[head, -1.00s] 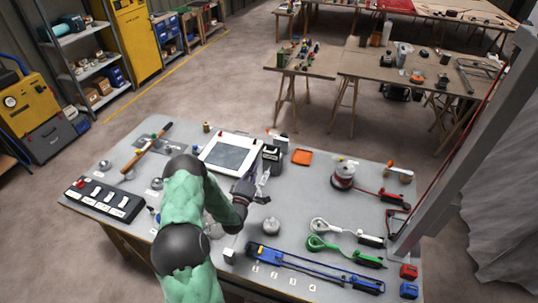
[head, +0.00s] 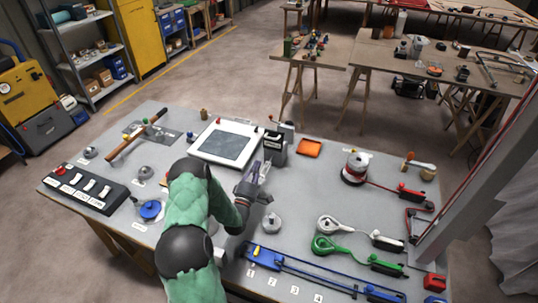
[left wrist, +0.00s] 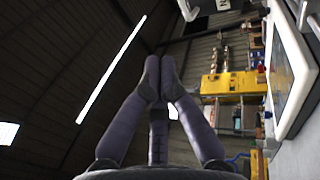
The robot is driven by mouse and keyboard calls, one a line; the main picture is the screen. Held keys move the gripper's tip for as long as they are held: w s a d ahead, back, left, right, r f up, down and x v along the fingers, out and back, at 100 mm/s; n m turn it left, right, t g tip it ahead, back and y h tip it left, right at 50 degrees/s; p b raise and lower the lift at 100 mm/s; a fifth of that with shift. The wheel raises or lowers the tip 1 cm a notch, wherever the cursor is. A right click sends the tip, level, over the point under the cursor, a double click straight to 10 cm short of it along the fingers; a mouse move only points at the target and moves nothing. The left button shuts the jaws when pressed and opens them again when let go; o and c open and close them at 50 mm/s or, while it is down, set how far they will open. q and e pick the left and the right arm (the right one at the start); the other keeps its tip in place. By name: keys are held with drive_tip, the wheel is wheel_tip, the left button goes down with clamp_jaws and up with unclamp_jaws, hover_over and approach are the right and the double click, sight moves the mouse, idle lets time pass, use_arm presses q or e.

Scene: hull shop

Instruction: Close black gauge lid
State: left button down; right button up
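The black gauge (head: 273,148) is a small dark box with a pale label, standing at the back middle of the workbench, just right of the white framed panel. How far its lid stands open is too small to tell. My left gripper (head: 263,169) is just in front of the box, fingers pointing up and away toward it. A gap or contact with the box cannot be told. In the left wrist view the two dark fingers of the left gripper (left wrist: 160,72) meet at their tips with nothing between them. My right gripper is not in view.
The white framed panel (head: 225,143) lies left of the gripper. A grey round knob (head: 272,223) stands in front. A cable reel (head: 355,167), a green-handled tool (head: 325,246) and a black switch box (head: 84,189) lie farther out.

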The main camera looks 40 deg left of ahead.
use_arm(q)
drive_tip(key=w+a+r+b, duration=0.1)
drive_tip(key=w+a+b, duration=0.3)
drive_tip(key=w, duration=0.8)
drive_tip(key=shift+w+a, duration=0.15)
drive_tip(key=shift+w, duration=0.1)
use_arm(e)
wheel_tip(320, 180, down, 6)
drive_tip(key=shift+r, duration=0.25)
